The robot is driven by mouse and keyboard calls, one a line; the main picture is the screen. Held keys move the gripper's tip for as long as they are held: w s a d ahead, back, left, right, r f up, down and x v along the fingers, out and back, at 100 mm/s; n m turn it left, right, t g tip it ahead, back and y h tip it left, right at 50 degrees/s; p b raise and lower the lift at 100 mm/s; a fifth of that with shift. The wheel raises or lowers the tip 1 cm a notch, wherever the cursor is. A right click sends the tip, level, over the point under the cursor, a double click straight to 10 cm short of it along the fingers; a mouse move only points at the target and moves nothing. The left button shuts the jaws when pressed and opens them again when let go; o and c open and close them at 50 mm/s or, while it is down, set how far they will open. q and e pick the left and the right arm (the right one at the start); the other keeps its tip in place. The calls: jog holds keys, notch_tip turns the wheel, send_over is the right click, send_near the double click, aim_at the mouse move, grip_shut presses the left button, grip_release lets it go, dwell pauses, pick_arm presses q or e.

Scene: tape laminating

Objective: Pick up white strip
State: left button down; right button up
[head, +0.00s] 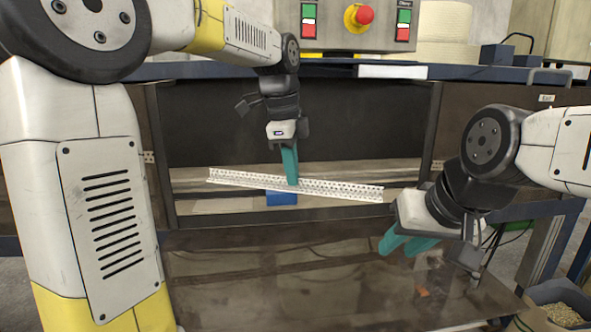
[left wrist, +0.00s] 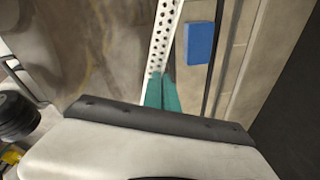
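The white strip (head: 340,189) is long, thin and perforated, like an angled profile. It spans the front of the dark machine opening in the head view and tilts slightly down to the right. My left gripper (head: 292,180) points down at the strip's middle, its teal fingers close together on it. In the left wrist view the strip (left wrist: 162,38) runs up from between the teal fingertips (left wrist: 162,88); its other half is hidden. My right gripper (head: 404,246) is to the lower right, apart from the strip, with its teal fingers spread and empty.
A blue block (head: 282,198) lies just behind and below the strip; it also shows in the left wrist view (left wrist: 200,43). A control box with a red button (head: 364,15) stands above the opening. A brown, shiny surface (head: 290,285) below is mostly clear. A bin (head: 562,302) stands at lower right.

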pick_arm(q)
jog(key=s+d, duration=0.1)
jog(key=s, duration=0.6)
jog(key=shift+s+d+r, duration=0.25)
jog(key=shift+d+r, duration=0.05)
jog(key=shift+r, duration=0.05)
dwell(0.4)
